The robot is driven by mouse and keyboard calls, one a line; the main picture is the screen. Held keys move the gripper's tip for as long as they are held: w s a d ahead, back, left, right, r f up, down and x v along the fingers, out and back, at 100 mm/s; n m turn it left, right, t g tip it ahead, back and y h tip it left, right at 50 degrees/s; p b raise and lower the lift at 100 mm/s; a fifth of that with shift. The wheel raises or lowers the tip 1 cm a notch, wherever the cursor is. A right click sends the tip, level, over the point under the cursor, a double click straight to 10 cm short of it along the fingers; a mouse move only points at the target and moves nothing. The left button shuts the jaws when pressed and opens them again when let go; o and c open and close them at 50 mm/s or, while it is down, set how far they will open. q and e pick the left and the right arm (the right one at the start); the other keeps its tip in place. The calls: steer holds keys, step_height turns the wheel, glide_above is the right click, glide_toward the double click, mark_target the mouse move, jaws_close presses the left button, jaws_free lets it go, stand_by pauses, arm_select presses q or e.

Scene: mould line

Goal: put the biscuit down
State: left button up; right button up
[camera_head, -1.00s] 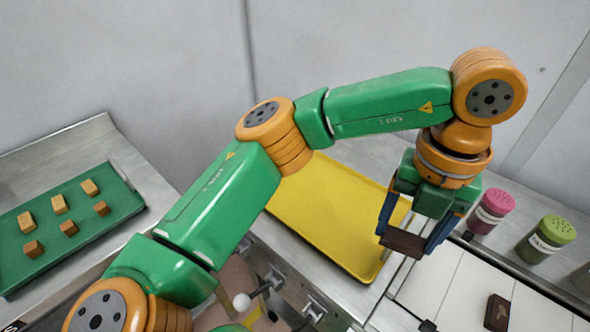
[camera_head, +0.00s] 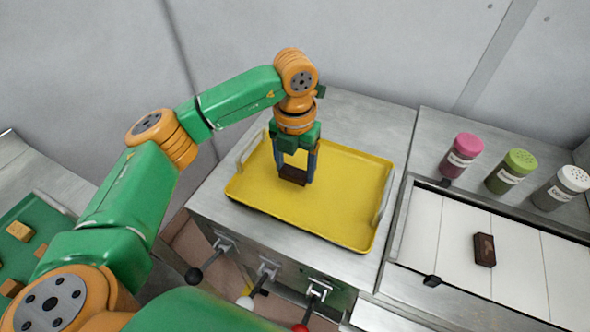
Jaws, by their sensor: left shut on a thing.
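A dark brown biscuit (camera_head: 293,176) is between the fingers of my left gripper (camera_head: 296,170), which is shut on it. The gripper points down over the yellow tray (camera_head: 340,215), left of the tray's middle. The biscuit is at or just above the tray's surface; I cannot tell whether it touches. The rest of the visible tray is empty. Another dark brown biscuit (camera_head: 485,250) lies on the white belt (camera_head: 455,240) at the right. My right gripper is not in view.
Shakers with pink (camera_head: 461,155), green (camera_head: 511,171) and white (camera_head: 562,188) lids stand behind the belt. A green tray (camera_head: 45,215) with light brown pieces is at the left. Levers with black, white and red knobs (camera_head: 246,303) stick out below the yellow tray.

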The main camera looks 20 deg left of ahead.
mark_target(295, 171)
arm_select(q)
step_height(295, 171, down, 2)
steer(key=shift+d+f+p, duration=0.1)
steer(key=shift+f+p, duration=0.15)
steer(key=shift+p, duration=0.35)
steer(key=shift+f+b, duration=0.35)
steer(key=shift+f, duration=0.1)
steer(key=o, duration=1.3)
steer(key=shift+r, duration=0.1)
steer(key=shift+r+p, duration=0.35)
steer(key=shift+p, duration=0.05)
step_height(295, 171, up, 5)
steer(key=shift+f+b, duration=0.1)
steer(key=shift+b, duration=0.95)
step_height(295, 171, up, 7)
steer(key=shift+f, duration=0.1)
